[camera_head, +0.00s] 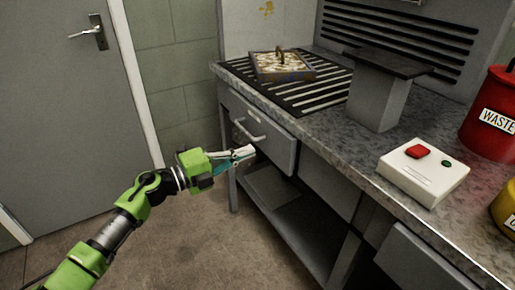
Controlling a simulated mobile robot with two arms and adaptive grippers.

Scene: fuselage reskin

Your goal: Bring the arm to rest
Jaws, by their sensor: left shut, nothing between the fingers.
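My left arm comes in from the lower left, green with black and silver joints. My left gripper (243,153) is shut and empty. In the picture its fingertips are just below and beside the handle of the workbench drawer; whether they touch the drawer front, I cannot tell. My right gripper is not in view.
The workbench (325,148) carries a slatted black grille (315,98), a tray with a handle (280,66), a grey block stand (377,97), a white button box (424,174) and a red waste can (492,122). A drawer (262,130) and lower shelf face me. A grey door (60,120) stands left. The floor is clear.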

